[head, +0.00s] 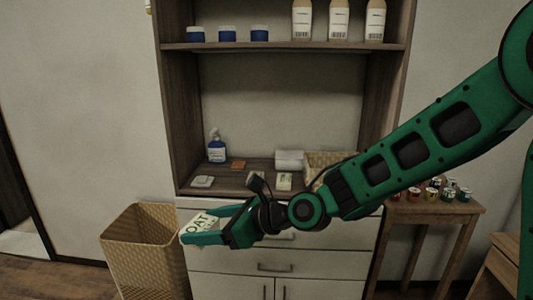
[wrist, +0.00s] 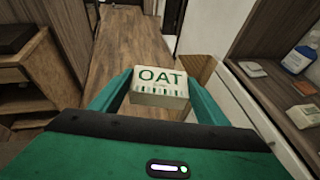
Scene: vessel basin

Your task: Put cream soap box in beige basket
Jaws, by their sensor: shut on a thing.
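The cream soap box (head: 199,226) with green "OAT" lettering is held between the green fingers of my gripper (head: 203,232). In the wrist view the soap box (wrist: 158,86) sits between both fingertips (wrist: 160,88), its printed face visible. The tall beige woven basket (head: 150,255) stands on the floor at lower left in the head view. Whether the box is over the opening I cannot tell. In the wrist view a tan corner (wrist: 200,72), likely the basket, shows behind the right finger.
A wooden shelf unit (head: 167,100) with white drawers (head: 230,258) stands behind the arm. Its counter holds a blue bottle (head: 216,148), small boxes and a smaller woven basket (head: 320,160). A side table (head: 440,208) with several small jars stands right.

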